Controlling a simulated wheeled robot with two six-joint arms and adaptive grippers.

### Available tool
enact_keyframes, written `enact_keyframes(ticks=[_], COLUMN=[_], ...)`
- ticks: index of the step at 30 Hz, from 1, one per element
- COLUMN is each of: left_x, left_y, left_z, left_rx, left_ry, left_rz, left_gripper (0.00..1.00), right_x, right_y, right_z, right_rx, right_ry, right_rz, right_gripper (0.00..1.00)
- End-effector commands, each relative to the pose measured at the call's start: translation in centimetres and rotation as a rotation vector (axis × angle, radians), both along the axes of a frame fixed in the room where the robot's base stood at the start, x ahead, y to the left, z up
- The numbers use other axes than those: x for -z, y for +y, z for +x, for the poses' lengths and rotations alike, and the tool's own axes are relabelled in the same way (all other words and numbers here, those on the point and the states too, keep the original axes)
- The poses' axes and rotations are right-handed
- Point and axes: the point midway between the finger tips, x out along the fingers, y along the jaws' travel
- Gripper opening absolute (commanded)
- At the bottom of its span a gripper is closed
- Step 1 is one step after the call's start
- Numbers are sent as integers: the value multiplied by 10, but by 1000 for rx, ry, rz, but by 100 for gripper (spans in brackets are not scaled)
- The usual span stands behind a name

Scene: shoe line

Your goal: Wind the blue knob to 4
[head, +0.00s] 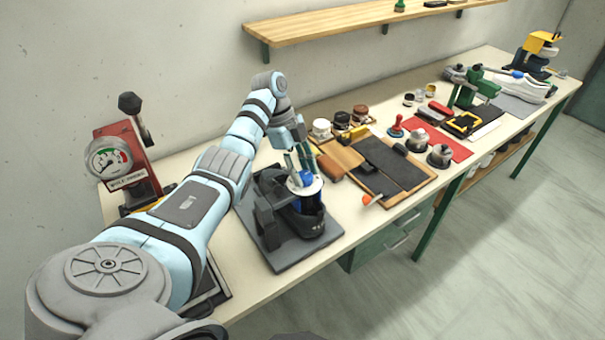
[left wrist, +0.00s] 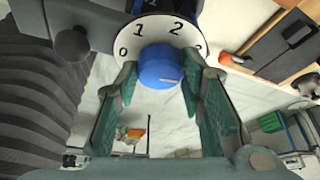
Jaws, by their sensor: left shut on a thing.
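The blue knob (left wrist: 160,66) sits on a round white dial (left wrist: 151,28) with black numbers. In the left wrist view 0, 1 and 2 are readable, and a further number at the right is partly covered. A pale line on the knob points right, toward the right-hand finger; the dial there is hidden. My left gripper (left wrist: 159,82) is shut on the knob, with a green finger pad on each side. In the head view the gripper (head: 301,165) comes down from above onto the knob (head: 306,179), on top of a dark machine (head: 309,217). My right gripper is not in view.
The machine stands on a grey base plate (head: 278,258) near the bench's front edge. A red press with a gauge (head: 108,160) is at the left. A wooden tray with a dark pad (head: 395,167), jars (head: 321,128) and tools lie to the right. A shelf (head: 340,22) hangs above.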

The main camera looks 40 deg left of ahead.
Motion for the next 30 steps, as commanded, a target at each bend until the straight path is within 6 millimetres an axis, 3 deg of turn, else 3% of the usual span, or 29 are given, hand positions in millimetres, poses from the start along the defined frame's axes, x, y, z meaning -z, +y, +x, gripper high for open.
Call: enact_keyframes(ticks=[12, 30], left_x=[4, 3], left_y=[-1, -1], left_z=[1, 0], left_rx=[255, 310], left_ry=[2, 6], left_rz=[-4, -3], left_gripper=[8, 8], right_x=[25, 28], right_y=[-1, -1], right_z=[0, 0], right_rx=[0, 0], right_ry=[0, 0], right_rz=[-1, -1], right_gripper=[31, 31])
